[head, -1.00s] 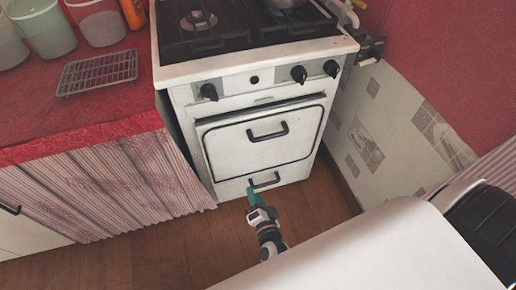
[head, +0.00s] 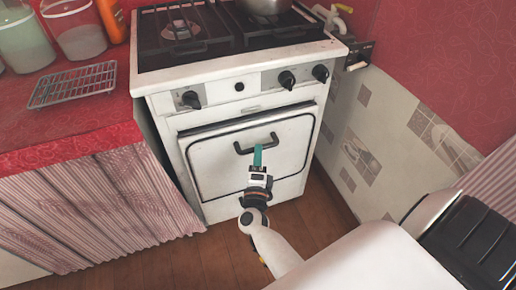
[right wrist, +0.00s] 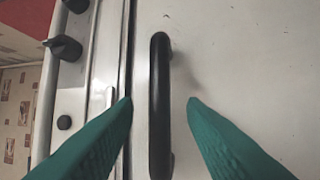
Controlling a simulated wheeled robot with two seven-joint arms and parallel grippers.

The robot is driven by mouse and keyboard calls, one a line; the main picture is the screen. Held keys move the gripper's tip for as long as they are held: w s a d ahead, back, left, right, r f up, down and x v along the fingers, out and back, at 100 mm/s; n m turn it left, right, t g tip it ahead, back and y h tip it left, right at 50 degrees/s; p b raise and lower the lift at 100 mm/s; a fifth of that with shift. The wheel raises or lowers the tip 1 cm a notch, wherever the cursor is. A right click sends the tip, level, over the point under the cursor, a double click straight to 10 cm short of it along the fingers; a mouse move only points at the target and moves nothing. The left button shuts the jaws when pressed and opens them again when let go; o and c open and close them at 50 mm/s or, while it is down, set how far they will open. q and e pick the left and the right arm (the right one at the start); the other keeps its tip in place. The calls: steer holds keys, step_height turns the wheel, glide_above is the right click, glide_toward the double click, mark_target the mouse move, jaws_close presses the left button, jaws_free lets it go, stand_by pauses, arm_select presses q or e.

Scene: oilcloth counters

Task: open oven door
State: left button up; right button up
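The white oven door (head: 225,165) is on the front of the stove, below the knobs. Its top edge shows a dark gap to the frame. A black bar handle (head: 240,151) is mounted near the top of the door. My right gripper (head: 258,150) is at the handle, its teal fingers reaching up to it. In the right wrist view the open fingers (right wrist: 160,103) lie on either side of the handle (right wrist: 160,75), with space between each finger and the bar. My left gripper is not in view.
The stove top (head: 235,35) holds a metal pot (head: 265,5). A red counter (head: 65,120) with a wire rack (head: 73,84) and striped curtain (head: 95,210) stands left. A tiled wall (head: 370,140) is close on the right. Wooden floor (head: 205,262) lies in front.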

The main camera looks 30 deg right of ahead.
steer(key=shift+x, duration=1.6)
steer(key=shift+f, duration=0.1)
jaws_close()
